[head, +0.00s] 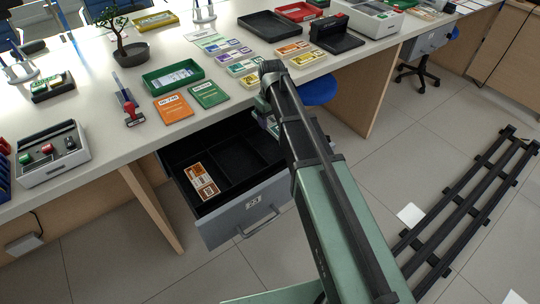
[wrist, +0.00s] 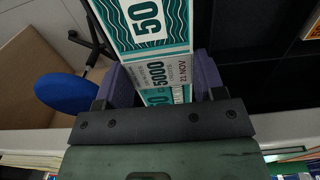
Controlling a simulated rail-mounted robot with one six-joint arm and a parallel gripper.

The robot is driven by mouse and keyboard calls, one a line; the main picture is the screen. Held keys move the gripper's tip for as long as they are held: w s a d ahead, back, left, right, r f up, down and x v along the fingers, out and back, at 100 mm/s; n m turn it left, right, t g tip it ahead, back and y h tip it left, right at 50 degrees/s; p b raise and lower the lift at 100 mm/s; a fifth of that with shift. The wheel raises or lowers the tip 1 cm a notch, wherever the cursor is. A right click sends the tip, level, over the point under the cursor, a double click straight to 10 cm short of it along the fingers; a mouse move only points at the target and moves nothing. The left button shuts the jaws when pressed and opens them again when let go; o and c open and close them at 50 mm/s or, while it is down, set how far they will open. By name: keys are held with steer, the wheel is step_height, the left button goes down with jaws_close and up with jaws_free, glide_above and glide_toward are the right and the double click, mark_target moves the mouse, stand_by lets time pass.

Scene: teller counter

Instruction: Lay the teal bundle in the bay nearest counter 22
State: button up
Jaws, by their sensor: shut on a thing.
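The teal bundle (wrist: 148,25), a white and teal strapped note pack printed 50 and 5000, is in the wrist view. My gripper (wrist: 160,82) is shut on it, a purple pad on each side. In the head view my own arm mostly hides the gripper and bundle, at the right side of the open drawer. The drawer (head: 252,204) has a front label that looks like 23, too small to be sure. Its black inside is split into bays. An orange and brown bundle (head: 201,181) lies in the left part; the bays beside it look empty. The right end is hidden.
The counter top (head: 95,115) above the drawer carries a green tray (head: 173,76), orange and green booklets, a red-handled stamp (head: 133,115) and rows of note bundles. A blue stool seat (head: 320,90) stands behind my arm.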

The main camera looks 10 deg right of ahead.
mark_target(271, 147)
step_height(271, 147, down, 12)
steer(key=b, duration=0.8)
steer(key=shift+r+b, duration=0.25)
steer(key=shift+b, duration=0.1)
steer(key=shift+r, duration=0.25)
steer(key=shift+f, duration=0.1)
steer(key=o, duration=1)
steer(key=shift+c, duration=0.2)
step_height(271, 147, up, 12)
steer(key=p, duration=1.2)
steer(key=shift+r+p, duration=0.25)
steer(key=shift+p, duration=0.1)
steer(key=shift+f, duration=0.15)
